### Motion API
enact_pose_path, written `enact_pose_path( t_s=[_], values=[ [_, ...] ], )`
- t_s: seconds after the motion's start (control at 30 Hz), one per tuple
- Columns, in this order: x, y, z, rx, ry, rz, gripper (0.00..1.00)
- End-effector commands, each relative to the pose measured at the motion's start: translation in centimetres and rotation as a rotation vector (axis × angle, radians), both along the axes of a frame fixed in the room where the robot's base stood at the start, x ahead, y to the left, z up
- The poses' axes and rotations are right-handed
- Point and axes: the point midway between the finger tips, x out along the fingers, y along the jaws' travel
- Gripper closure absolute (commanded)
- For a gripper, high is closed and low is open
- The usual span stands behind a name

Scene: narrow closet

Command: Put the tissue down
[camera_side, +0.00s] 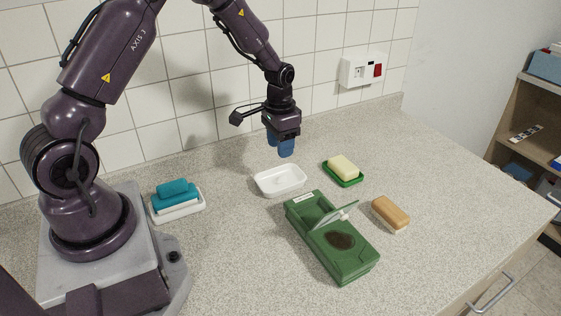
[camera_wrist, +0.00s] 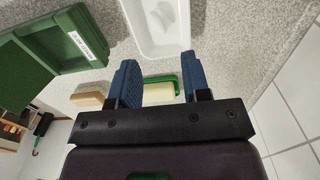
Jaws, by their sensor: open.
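My gripper (camera_side: 281,146) hangs above the counter behind the white dish; its blue fingers also show in the wrist view (camera_wrist: 158,75). The fingers are apart with nothing between them. The white dish (camera_side: 280,188) stands on the counter, in front of and below the fingers; it also shows at the top of the wrist view (camera_wrist: 152,48). A small pale, crumpled shape, seemingly the tissue (camera_wrist: 163,14), lies inside the dish in the wrist view. The picture's edge cuts the dish off there. I cannot make the tissue out clearly in the side view.
A green box (camera_side: 345,262) with a raised clear flap stands in front of the dish. A yellow block on a green tray (camera_side: 343,167) and a tan-topped brush (camera_side: 391,212) lie to the right. The tiled wall is close behind.

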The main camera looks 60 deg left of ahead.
Motion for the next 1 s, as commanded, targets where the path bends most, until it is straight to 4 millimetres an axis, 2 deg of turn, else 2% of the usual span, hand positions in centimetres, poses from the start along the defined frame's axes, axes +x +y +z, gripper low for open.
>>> enact_pose_path(
  t_s=[0.1,0.27,0.37,0.47,0.6,0.7,0.83,1.0],
  values=[
    [0.0,0.0,1.8,0.0,-0.001,0.0,0.57],
    [0.0,-0.1,3.3,0.002,-0.006,-0.001,0.57],
    [-0.3,-1.0,5.7,0.014,-0.03,-0.003,0.57],
    [-1.2,-2.6,9.7,0.033,-0.08,-0.006,0.57],
    [-4.2,-5.6,15.7,0.054,-0.165,-0.004,0.57],
    [-7.0,-7.6,19.1,0.061,-0.228,0.0,0.57],
    [-11.2,-9.9,22.4,0.06,-0.312,0.004,0.57],
    [-16.4,-12.0,24.4,0.041,-0.413,0.012,0.57]
  ],
)
